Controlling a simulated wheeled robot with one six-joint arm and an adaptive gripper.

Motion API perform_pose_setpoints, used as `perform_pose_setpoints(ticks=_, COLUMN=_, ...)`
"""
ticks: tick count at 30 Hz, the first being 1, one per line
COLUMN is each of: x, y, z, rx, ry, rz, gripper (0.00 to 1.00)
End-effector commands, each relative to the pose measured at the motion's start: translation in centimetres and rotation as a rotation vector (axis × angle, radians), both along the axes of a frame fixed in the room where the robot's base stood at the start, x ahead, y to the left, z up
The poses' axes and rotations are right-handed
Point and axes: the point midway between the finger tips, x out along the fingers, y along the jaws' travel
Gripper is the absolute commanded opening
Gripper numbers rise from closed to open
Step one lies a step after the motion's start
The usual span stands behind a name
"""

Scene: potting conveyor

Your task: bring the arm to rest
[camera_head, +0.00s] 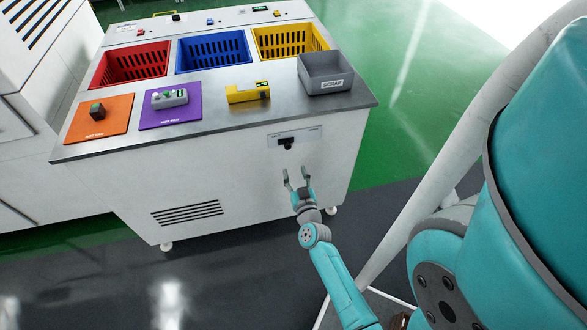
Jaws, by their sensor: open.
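My gripper (297,178) is open and empty. It is in front of the white bench's front panel (240,190), a little below a black knob or switch (287,143) on a pale plate. Its two fingers point up and stand apart, and I cannot tell whether they touch the panel. My teal arm reaches up to it from the bottom of the view.
The bench top holds red (131,62), blue (213,50) and yellow (291,40) bins, a grey SCRAP tray (326,74), an orange mat (99,118) and a purple mat (171,105) with small items, and a yellow device (248,93). Open floor lies right.

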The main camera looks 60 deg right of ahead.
Motion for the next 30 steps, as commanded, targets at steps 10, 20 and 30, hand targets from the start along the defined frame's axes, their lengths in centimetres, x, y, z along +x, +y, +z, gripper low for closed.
perform_pose_setpoints(ticks=10, x=-0.1, y=0.1, z=0.0, rx=-0.001, ry=-0.001, rz=0.0, gripper=0.5)
perform_pose_setpoints(ticks=20, x=-0.1, y=0.4, z=0.0, rx=0.0, ry=0.001, rz=0.005, gripper=0.5)
perform_pose_setpoints(ticks=30, x=-3.3, y=12.4, z=0.0, rx=0.031, ry=0.044, rz=0.19, gripper=0.5)
